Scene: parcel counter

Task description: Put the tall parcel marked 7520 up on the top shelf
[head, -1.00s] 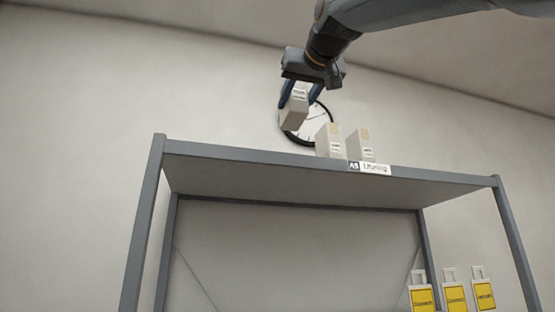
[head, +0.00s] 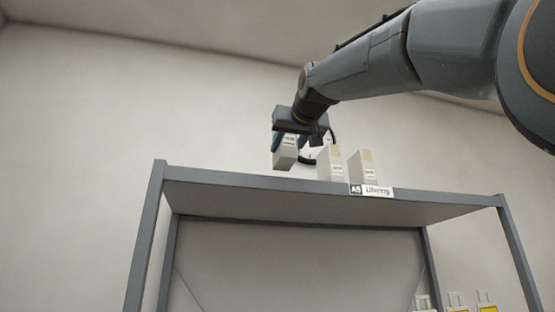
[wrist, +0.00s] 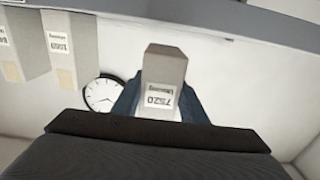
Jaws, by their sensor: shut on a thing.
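The tall parcel marked 7520 (wrist: 164,70) is a light grey box with a white label, readable in the wrist view. My gripper (head: 287,143) is shut on it, one dark blue finger at each side. In the head view the held parcel (head: 285,157) hangs just above the front edge of the top shelf (head: 240,180), left of two standing parcels. I cannot tell whether its bottom touches the shelf.
Two pale parcels, one left (head: 330,164) and one right (head: 362,167), stand on the top shelf near its A5 sign (head: 371,190). The shelf's left part looks clear. A wall clock (wrist: 103,94) is behind. Yellow-labelled items (head: 487,307) are low at right.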

